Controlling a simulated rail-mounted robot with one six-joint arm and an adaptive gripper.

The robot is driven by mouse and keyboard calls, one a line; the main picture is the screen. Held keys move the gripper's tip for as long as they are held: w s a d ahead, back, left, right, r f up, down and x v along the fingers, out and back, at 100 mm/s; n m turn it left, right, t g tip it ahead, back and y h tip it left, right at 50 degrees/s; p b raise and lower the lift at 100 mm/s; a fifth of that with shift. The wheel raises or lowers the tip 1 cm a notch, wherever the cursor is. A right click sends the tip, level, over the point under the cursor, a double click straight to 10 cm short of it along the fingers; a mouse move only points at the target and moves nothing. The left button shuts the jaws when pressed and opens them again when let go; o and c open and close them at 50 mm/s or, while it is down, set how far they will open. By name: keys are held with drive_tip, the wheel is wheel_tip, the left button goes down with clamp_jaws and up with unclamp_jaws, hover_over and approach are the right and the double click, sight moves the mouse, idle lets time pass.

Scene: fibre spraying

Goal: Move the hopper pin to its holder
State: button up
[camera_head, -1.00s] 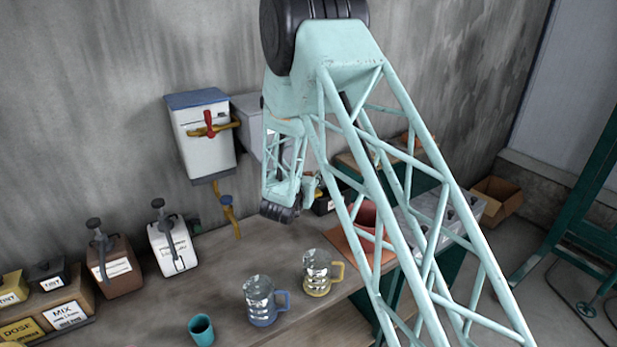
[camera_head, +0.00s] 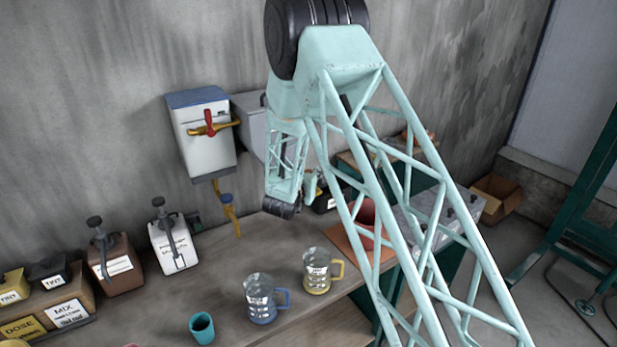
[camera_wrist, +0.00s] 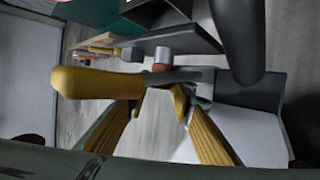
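My gripper (camera_wrist: 160,97) has two yellow fingers angled toward each other, with a gap between their tips. A yellow handle (camera_wrist: 85,82) with a grey shaft lies across the wrist view just past the tips; I cannot tell whether it is the hopper pin. Nothing is clearly clamped. In the head view my gripper (camera_head: 312,184) is small and partly hidden beside my wrist. A white hopper box (camera_head: 206,142) with a blue lid, a red lever (camera_head: 210,123) and a yellow bar hangs on the wall. A grey box (camera_head: 251,118) beside it is partly hidden by my arm. The holder is not clearly identifiable.
The bench holds a blue-handled jug (camera_head: 261,300), a yellow-handled jug (camera_head: 317,272), a teal cup (camera_head: 202,328), a brown canister (camera_head: 118,266) and a white canister (camera_head: 173,247). An open cardboard box (camera_head: 494,198) is at right. Bare bench shows left of the jugs.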

sight(309, 171)
drive_tip(key=c, duration=0.5)
drive_tip(key=shift+r, duration=0.2)
drive_tip(key=shift+r+b, duration=0.45)
drive_tip(key=shift+r, duration=1.15)
drive_tip(key=s+d+b, duration=0.1)
drive_tip(key=s+d, duration=0.2)
drive_tip(key=s, duration=0.1)
drive_tip(key=s+d+b, duration=0.1)
drive_tip(key=s+d, duration=0.3)
drive_tip(key=s, duration=0.1)
drive_tip(key=s+d+b, duration=0.1)
drive_tip(key=s+d, duration=0.2)
drive_tip(key=s, duration=0.2)
drive_tip(key=shift+s+d, duration=0.2)
drive_tip(key=shift+d, duration=0.15)
drive_tip(key=shift+r+b, duration=0.35)
drive_tip(key=shift+r, duration=0.15)
drive_tip(key=shift+w+a, duration=0.1)
